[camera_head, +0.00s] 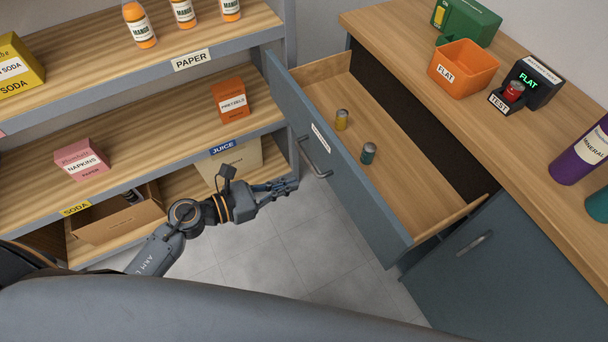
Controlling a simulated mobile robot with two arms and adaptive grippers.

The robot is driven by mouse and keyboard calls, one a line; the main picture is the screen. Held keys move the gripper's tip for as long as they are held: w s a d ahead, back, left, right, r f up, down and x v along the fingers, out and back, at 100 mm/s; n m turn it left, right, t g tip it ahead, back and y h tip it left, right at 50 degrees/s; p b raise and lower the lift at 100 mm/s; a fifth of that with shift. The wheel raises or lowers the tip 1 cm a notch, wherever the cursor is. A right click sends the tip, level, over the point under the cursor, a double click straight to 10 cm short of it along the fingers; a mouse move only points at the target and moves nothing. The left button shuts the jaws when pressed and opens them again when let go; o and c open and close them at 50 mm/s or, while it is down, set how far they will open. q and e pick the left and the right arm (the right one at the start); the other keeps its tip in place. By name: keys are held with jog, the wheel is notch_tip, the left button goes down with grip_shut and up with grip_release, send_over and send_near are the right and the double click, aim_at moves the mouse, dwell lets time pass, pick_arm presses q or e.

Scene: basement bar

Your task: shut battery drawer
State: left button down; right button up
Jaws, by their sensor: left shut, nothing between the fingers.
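The drawer (341,157) is pulled well out of the cabinet under the counter on the right. Its grey-blue front has a metal bar handle (315,158) and a white label too small to read. Inside the drawer stand a yellow battery (342,119) and a green battery (368,153), apart from each other. My left gripper (295,184) is shut and empty, just left of the drawer front and near the handle. I cannot tell whether it touches the front. My right gripper is not in view.
Shelves (190,110) on the left hold bottles and boxes, close beside my left arm. The counter (400,38) carries an orange "FLAT" bin (462,70), a black tester (531,86) with a red battery, and a purple bottle (583,152). Bare tiled floor (320,250) lies below the drawer.

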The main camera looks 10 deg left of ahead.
pick_arm(q)
jog(key=shift+p+x, duration=0.4)
jog(key=shift+x, duration=1.95)
jog(key=x, duration=0.4)
jog(key=r+x, duration=0.1)
jog(key=x, duration=0.4)
jog(key=r+x, duration=0.1)
jog(key=x, duration=0.3)
jog(key=shift+w+d+r, duration=0.15)
jog(key=shift+w+d, duration=0.15)
jog(key=shift+w, duration=0.05)
jog(key=x, duration=0.3)
jog(key=r+b+x, duration=0.1)
jog(key=x, duration=0.3)
jog(key=r+b+x, duration=0.1)
jog(key=x, duration=0.3)
jog(key=shift+w+d+f, duration=0.1)
jog(key=shift+w+d, duration=0.1)
jog(key=shift+w, duration=0.05)
jog(key=shift+r, duration=0.25)
jog(key=shift+w+r, duration=0.1)
